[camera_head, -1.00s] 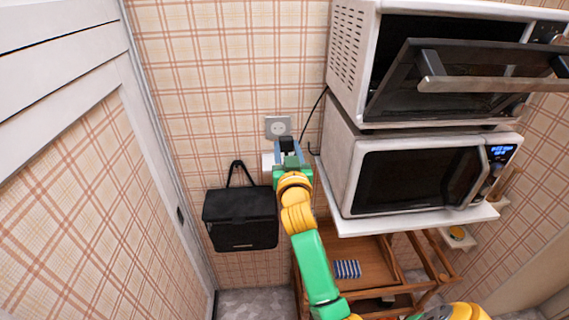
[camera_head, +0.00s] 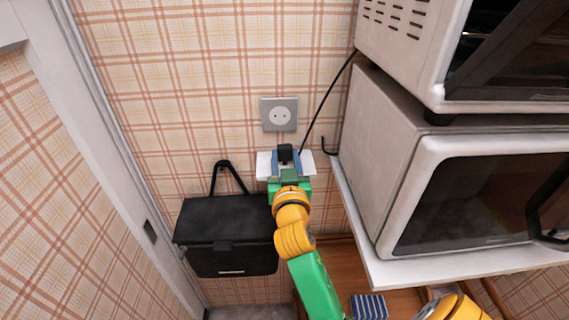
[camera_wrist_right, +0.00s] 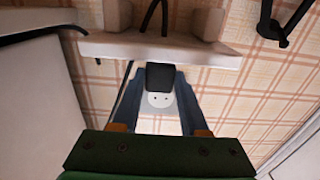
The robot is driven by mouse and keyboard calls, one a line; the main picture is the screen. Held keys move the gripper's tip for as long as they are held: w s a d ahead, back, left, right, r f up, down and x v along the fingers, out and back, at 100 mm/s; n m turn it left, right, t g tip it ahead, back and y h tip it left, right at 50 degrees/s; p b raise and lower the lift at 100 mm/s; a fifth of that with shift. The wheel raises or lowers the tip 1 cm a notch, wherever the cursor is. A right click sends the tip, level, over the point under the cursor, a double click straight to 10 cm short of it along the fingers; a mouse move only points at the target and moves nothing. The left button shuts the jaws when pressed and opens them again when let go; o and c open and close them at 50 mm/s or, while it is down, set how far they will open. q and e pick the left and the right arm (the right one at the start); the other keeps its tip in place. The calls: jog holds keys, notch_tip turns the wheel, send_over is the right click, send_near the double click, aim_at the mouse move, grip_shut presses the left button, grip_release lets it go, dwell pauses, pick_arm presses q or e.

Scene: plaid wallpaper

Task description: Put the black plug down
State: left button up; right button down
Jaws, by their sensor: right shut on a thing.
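The black plug (camera_head: 285,153) is between the fingers of my right gripper (camera_head: 286,160), which is shut on it. In the head view, the gripper and plug are below the wall socket (camera_head: 279,114) and in front of a small white shelf (camera_head: 307,163). The socket is empty. I cannot tell whether the plug touches the shelf. My left gripper is not in view.
A black bag-like box (camera_head: 228,235) hangs on the wall left of my arm. A white microwave (camera_head: 385,150) stands on a white shelf board (camera_head: 400,273) at right, with another oven (camera_head: 405,50) above it. A black cord (camera_head: 322,107) runs down beside them.

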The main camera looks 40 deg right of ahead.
jog(key=shift+w+d+f+p, duration=0.25)
jog(key=shift+w+d+p, duration=0.05)
jog(key=shift+d+p, duration=0.05)
jog(key=shift+s+a+b, duration=0.35)
jog(key=shift+s, duration=0.05)
jog(key=shift+w+d+f, duration=0.1)
jog(key=shift+w+f, duration=0.05)
jog(key=shift+f, duration=0.25)
jog(key=shift+c, duration=2.1)
grip_release()
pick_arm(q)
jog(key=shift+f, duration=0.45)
pick_arm(e)
jog(key=shift+r, duration=0.1)
